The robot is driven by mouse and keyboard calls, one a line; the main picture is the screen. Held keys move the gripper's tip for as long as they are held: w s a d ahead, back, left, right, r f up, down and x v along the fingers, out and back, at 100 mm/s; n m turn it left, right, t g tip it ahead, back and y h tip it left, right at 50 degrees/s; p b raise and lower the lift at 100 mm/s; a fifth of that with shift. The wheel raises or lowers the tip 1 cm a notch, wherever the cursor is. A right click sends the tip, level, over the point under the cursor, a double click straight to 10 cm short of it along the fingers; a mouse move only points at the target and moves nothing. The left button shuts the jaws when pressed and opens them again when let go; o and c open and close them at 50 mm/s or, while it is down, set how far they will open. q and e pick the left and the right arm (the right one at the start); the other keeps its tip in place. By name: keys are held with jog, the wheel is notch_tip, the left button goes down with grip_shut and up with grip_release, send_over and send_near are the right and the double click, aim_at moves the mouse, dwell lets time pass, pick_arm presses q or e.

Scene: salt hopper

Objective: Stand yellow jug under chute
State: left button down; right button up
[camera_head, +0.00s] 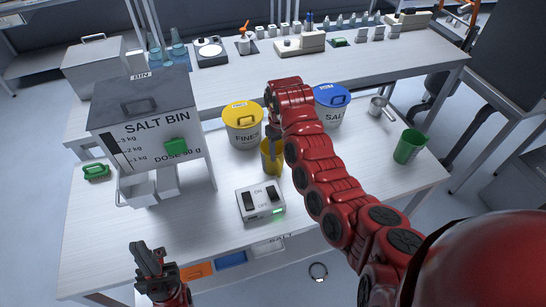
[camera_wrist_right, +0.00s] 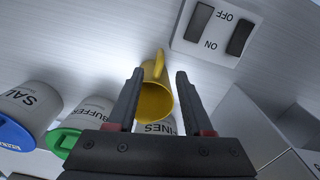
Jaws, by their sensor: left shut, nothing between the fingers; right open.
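The yellow jug (camera_head: 271,157) stands on the table behind the switch box, partly hidden by my right arm. In the right wrist view the yellow jug (camera_wrist_right: 155,98) shows between the two fingers, handle pointing away. My right gripper (camera_wrist_right: 159,72) is open, with no clear grip on the jug; in the head view it (camera_head: 272,135) is at the jug, mostly hidden by the arm. The salt bin (camera_head: 140,113) stands at the left, with a green handle (camera_head: 176,147) on its front. I cannot make out its chute clearly. My left gripper (camera_head: 148,262) is shut and empty at the front left.
The switch box (camera_head: 260,201) lies in front of the jug. A yellow-lidded tub (camera_head: 242,136), a blue-lidded tub (camera_head: 331,112) and a green cup (camera_head: 409,146) stand nearby.

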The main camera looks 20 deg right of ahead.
aim_at(279, 164)
notch_tip(279, 164, down, 4)
jog(key=shift+s+d+r+p, duration=0.1)
jog(key=shift+r+p, duration=0.15)
jog(key=shift+p, duration=0.45)
jog(key=shift+f, duration=0.4)
jog(key=shift+f+p, duration=0.4)
jog(key=shift+p, duration=0.2)
notch_tip(279, 164, down, 3)
jog(key=shift+f+p, duration=0.1)
jog(key=shift+p, duration=0.2)
jog(key=shift+f, duration=0.65)
grip_shut()
